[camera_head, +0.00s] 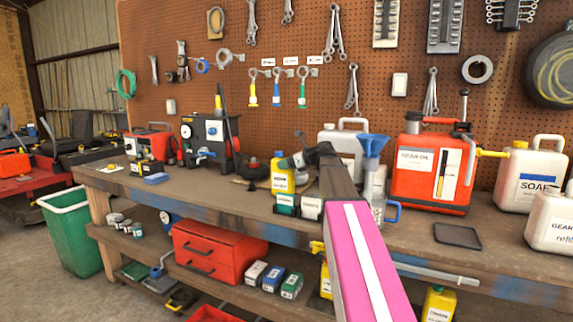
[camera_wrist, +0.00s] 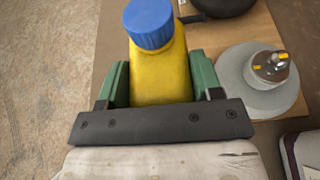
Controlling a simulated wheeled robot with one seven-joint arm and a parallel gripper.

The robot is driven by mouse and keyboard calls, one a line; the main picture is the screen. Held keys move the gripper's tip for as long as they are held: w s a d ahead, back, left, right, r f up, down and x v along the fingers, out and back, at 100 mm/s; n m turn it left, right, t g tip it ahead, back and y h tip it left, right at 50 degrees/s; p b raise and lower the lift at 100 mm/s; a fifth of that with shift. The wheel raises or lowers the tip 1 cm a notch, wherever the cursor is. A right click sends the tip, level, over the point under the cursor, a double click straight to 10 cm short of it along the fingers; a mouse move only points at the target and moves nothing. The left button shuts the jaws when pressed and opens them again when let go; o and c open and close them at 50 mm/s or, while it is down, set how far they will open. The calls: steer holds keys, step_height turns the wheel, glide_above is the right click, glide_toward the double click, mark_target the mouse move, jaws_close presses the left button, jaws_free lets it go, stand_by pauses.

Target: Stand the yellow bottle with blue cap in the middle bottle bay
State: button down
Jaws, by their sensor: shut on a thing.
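The yellow bottle with blue cap (camera_head: 281,172) is above the workbench, left of my arm in the head view. It looks upright there, and its base is hidden behind small labelled containers. In the wrist view the yellow bottle (camera_wrist: 160,70) is between the green fingers of my gripper (camera_wrist: 158,88), which is shut on its body. The blue cap (camera_wrist: 148,24) is clear of the fingers. In the head view my gripper (camera_head: 297,160) reaches the bottle from the right. I cannot tell whether the bottle touches the bench. I cannot make out the middle bottle bay.
A green-labelled container (camera_head: 285,204) and a white-labelled one (camera_head: 311,207) stand at the bench's front edge. A blue funnel (camera_head: 372,146), a red can (camera_head: 432,172) and white jugs stand to the right. In the wrist view a grey round base (camera_wrist: 258,82) is right of the bottle.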

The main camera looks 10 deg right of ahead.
steer(key=shift+c, duration=1.4)
jaws_free()
steer(key=shift+f, duration=0.1)
steer(key=shift+o, duration=0.4)
steer(key=v, duration=0.6)
steer(key=shift+s+d+r, duration=0.35)
steer(key=shift+s+d, duration=0.1)
steer(key=shift+s, duration=0.1)
